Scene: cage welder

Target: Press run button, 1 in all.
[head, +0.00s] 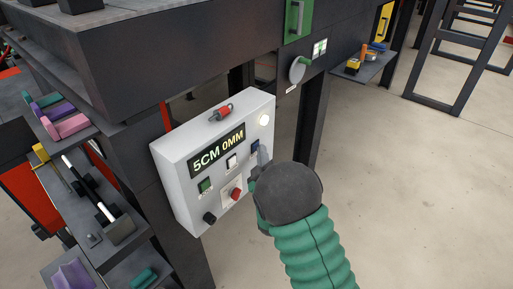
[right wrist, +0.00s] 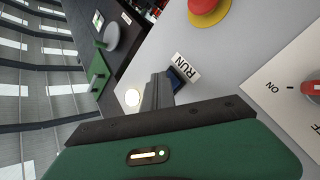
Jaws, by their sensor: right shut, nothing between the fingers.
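The run button is a dark blue square button (head: 255,145) on the right part of the white control box (head: 172,165) in the head view. In the right wrist view, the blue button (right wrist: 178,79) shows beside the label RUN, partly hidden by my fingers. My right gripper (head: 263,154) is shut and empty, its fingertips right at the button. In the right wrist view, the shut fingertips (right wrist: 159,80) overlap the button's edge; I cannot tell whether they touch it. My left gripper is not in view.
The box bears a display reading 5CM 0MM (head: 218,150), a lit white lamp (head: 264,119), a green button (head: 205,185), a white button (head: 231,161) and a red switch (head: 235,194). A red knob on yellow (right wrist: 208,8) is near RUN. Shelves with tools (head: 85,200) stand left.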

